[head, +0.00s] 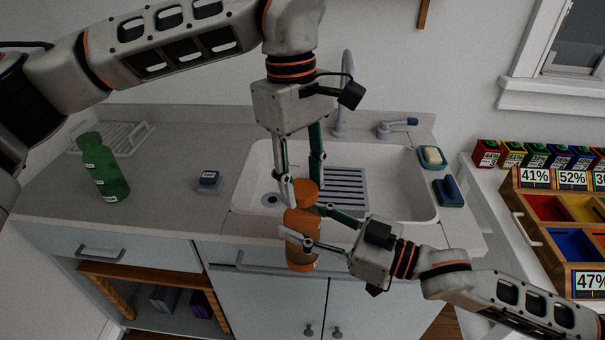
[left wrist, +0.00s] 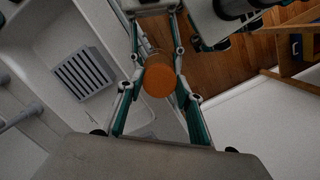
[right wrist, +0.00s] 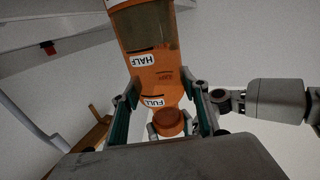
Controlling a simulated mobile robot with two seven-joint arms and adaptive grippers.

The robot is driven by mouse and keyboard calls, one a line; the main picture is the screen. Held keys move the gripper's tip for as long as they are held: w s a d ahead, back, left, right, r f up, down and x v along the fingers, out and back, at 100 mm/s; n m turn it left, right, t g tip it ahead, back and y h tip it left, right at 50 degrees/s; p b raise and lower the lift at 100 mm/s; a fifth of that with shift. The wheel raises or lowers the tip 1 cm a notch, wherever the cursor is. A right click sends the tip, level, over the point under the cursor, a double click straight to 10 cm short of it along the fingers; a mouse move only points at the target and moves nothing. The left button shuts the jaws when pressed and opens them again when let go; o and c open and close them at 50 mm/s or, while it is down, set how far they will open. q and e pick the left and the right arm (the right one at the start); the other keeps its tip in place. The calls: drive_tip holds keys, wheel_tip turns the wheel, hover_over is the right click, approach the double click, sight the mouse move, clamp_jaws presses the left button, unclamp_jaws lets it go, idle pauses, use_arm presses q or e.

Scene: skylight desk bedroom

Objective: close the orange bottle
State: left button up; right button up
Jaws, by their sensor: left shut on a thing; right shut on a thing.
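The orange bottle (head: 301,258) is held roughly upright in front of the sink counter's edge. My right gripper (head: 306,226) is shut around its upper part. In the right wrist view the bottle (right wrist: 150,50) shows HALF and FULL labels upside down. My left gripper (head: 302,183) points down from above, shut on the orange cap (head: 305,189). In the left wrist view the round cap (left wrist: 159,80) sits between the fingertips, covering most of the bottle. The cap (right wrist: 168,122) is at the neck end, lined up or nearly so; I cannot tell whether it is seated.
A green bottle (head: 104,168) and a dish rack (head: 122,137) stand on the left counter. A small blue-topped item (head: 209,178) lies left of the sink (head: 402,185). Soap (head: 432,156) and a blue sponge (head: 448,191) lie right of it. A wooden sorting box (head: 530,222) is at far right.

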use_arm(q)
drive_tip(key=shift+f, duration=0.8)
idle(0.4)
drive_tip(key=m, duration=0.3)
drive_tip(key=shift+r, duration=0.1)
drive_tip(key=m, duration=0.3)
drive_tip(key=shift+m+y, duration=0.3)
drive_tip(key=shift+y, duration=0.1)
drive_tip(key=m, duration=0.6)
drive_tip(key=shift+y, duration=0.4)
drive_tip(key=o, duration=0.8)
drive_tip(key=shift+c, duration=0.2)
